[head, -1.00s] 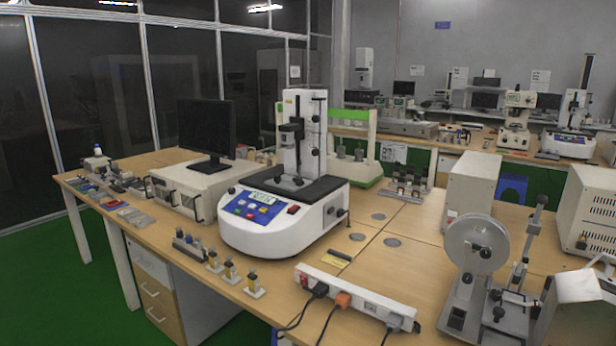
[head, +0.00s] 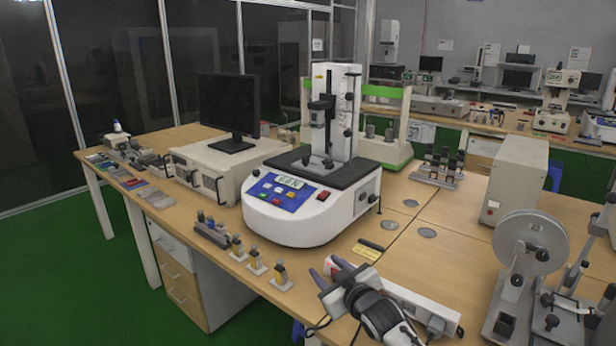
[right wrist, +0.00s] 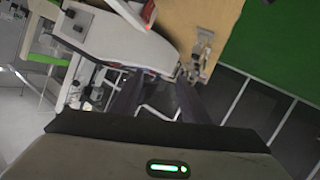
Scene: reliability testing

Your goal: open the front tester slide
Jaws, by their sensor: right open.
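The front tester (head: 290,220) is a white machine with a blue button panel on the wooden table. A white column (head: 342,120) stands upright on its black top plate. A dark slide carriage (head: 321,104) sits partway up the column's front, with a gap above the small fixture (head: 318,162) on the plate. My right gripper (head: 327,270) is open and empty, low in front of the tester and apart from it. Its two dark fingers (right wrist: 155,98) show spread in the right wrist view. My left gripper is not in view.
A white power strip (head: 422,305) with plugs lies beside my right gripper. Small weights (head: 255,262) stand along the front edge. A monitor (head: 229,108) on a white box is left of the tester. A reel device (head: 530,245) stands at the right.

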